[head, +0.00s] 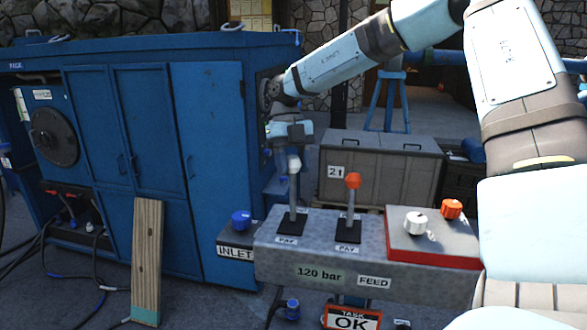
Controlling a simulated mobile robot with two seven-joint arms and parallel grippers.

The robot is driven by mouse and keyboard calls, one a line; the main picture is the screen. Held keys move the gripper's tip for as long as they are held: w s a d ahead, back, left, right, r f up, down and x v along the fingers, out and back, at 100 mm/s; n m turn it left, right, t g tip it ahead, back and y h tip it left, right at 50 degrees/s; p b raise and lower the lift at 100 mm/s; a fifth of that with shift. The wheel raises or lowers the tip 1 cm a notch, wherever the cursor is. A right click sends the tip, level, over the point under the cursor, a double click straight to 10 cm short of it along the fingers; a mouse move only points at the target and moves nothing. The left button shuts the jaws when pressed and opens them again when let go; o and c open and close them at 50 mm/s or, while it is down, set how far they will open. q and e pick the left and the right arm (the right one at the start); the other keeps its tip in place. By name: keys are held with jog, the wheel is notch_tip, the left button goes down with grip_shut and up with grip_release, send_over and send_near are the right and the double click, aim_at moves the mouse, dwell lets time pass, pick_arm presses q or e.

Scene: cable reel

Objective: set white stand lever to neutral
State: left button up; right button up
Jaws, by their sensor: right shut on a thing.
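The white-knobbed lever (293,189) rises from a black slot plate on the left part of the grey control stand (320,256). It stands nearly upright, and a label at its base reads PAY. My right gripper (292,150) reaches in from the right and is shut on the white lever's knob from above. The fingers hide the top of the knob. My left gripper is not in view.
An orange-knobbed lever (352,200) stands just right of the white one. A red panel (432,244) with a white and an orange knob is further right. A blue INLET valve (241,220) and a blue cabinet (150,150) are left.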

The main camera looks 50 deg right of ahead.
jog(key=o, duration=1.1)
jog(key=shift+o, duration=0.9)
jog(key=shift+w, duration=0.1)
jog(key=shift+d, duration=0.1)
jog(key=b+v, duration=0.2)
jog(key=v, duration=1.1)
jog(key=shift+r, duration=0.35)
jog(key=shift+w+f, duration=0.1)
